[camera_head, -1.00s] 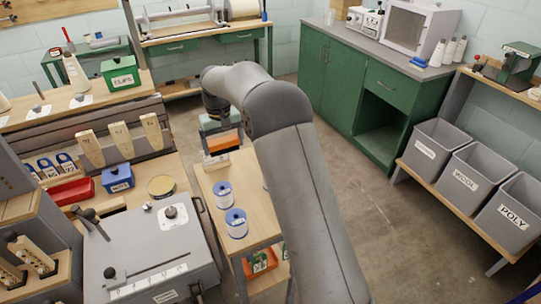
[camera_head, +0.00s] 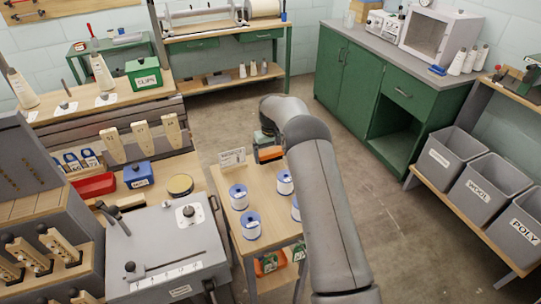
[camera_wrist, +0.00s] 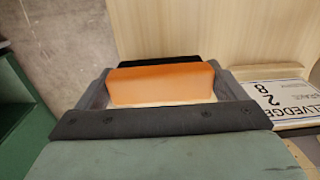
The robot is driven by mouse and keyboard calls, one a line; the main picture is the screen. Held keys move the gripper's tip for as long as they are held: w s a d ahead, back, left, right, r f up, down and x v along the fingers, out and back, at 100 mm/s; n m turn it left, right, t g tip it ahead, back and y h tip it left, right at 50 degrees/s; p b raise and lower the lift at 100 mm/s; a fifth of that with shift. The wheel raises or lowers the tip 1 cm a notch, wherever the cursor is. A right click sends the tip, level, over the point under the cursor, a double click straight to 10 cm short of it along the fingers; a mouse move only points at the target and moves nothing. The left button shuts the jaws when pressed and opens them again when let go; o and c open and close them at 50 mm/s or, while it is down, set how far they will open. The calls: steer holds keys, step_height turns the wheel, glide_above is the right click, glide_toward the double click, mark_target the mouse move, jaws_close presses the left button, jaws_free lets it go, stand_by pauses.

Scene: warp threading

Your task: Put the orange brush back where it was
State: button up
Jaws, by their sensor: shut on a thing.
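The orange brush (camera_wrist: 160,84) sits between the jaws of my gripper (camera_wrist: 163,90) in the wrist view, with a thin pale strip along its lower edge. In the head view the brush (camera_head: 269,154) shows as an orange patch under my gripper (camera_head: 266,145), at the far end of the wooden cart top (camera_head: 222,183), right of the white sign (camera_head: 232,158). My gripper is shut on the brush. My arm partly hides that end of the cart. I cannot tell whether the brush touches the wood.
Several blue-and-white spools, one of them this spool (camera_head: 251,226), stand on the cart nearer me. A label card reading "SELVEDGE 28" (camera_wrist: 283,97) lies right of the brush in the wrist view. Grey bins (camera_head: 480,187) and a green cabinet (camera_head: 345,75) stand right. Floor between is clear.

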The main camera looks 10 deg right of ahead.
mark_target(270, 152)
steer(key=shift+f, duration=0.85)
steer(key=o, duration=0.8)
steer(key=shift+o, duration=0.2)
step_height(270, 152, up, 12)
steer(key=shift+r+b, duration=0.25)
steer(key=shift+b, duration=0.7)
steer(key=s+r+m, duration=0.1)
steer(key=s+r, duration=0.5)
steer(key=s, duration=0.5)
steer(key=s+r, duration=0.6)
steer(key=s, duration=0.4)
steer(key=s+f, duration=0.2)
steer(key=s, duration=1.1)
steer(key=s+f+m, duration=0.1)
steer(key=s+f, duration=0.2)
steer(key=s, duration=1)
steer(key=shift+s+a+f+t, duration=0.2)
steer(key=shift+s+t, duration=0.1)
steer(key=shift+s, duration=0.1)
